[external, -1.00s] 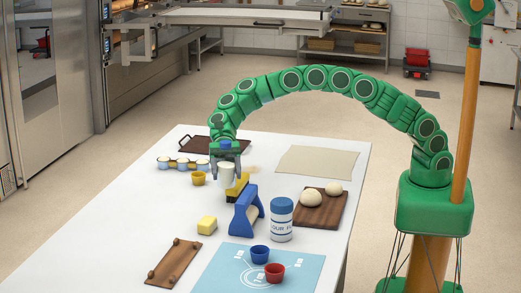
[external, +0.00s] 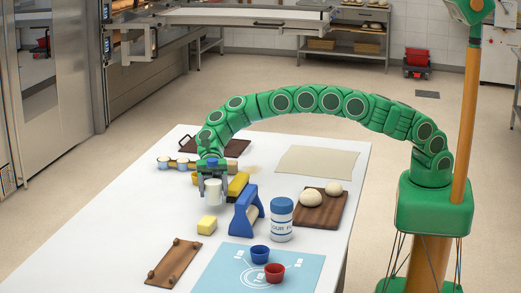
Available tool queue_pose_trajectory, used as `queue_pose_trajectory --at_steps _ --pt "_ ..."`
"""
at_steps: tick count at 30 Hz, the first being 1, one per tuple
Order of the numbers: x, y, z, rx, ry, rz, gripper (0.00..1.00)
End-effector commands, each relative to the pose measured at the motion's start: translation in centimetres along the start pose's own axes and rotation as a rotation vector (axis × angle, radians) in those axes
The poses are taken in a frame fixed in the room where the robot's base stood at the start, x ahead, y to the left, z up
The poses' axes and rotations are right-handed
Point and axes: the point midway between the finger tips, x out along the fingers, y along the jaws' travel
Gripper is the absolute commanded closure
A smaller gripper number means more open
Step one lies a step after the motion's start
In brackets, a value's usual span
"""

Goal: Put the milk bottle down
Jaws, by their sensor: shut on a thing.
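My gripper (external: 213,184) is shut on the white milk bottle (external: 214,193) over the left part of the white table (external: 120,240). The bottle looks upright, its white body showing between and below the fingers. Its upper part is hidden by the gripper. A blue part shows just above the fingers; I cannot tell whether it is the bottle's cap. I cannot tell whether the bottle's base touches the table.
A yellow block (external: 238,184) and blue stand (external: 246,213) are right of the bottle. A flour jar (external: 281,222) stands farther right.

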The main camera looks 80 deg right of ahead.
Motion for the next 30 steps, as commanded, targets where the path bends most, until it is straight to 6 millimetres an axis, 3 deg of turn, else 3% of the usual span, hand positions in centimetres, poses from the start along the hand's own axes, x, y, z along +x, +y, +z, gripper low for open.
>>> queue_pose_trajectory --at_steps 6,18,19,21,24,30 --pt "1.1 0.0 -2.5 -0.001 0.000 0.000 0.74" --pt "1.2 0.0 -2.9 -0.001 0.000 0.000 0.74" --pt "1.2 0.0 -3.0 -0.001 0.000 0.000 0.34" --pt "1.2 0.0 -2.9 -0.001 0.000 0.000 0.24" --pt "1.2 0.0 -2.9 -0.001 0.000 0.000 0.10" --pt "1.2 0.0 -2.9 -0.001 0.000 0.000 0.10"
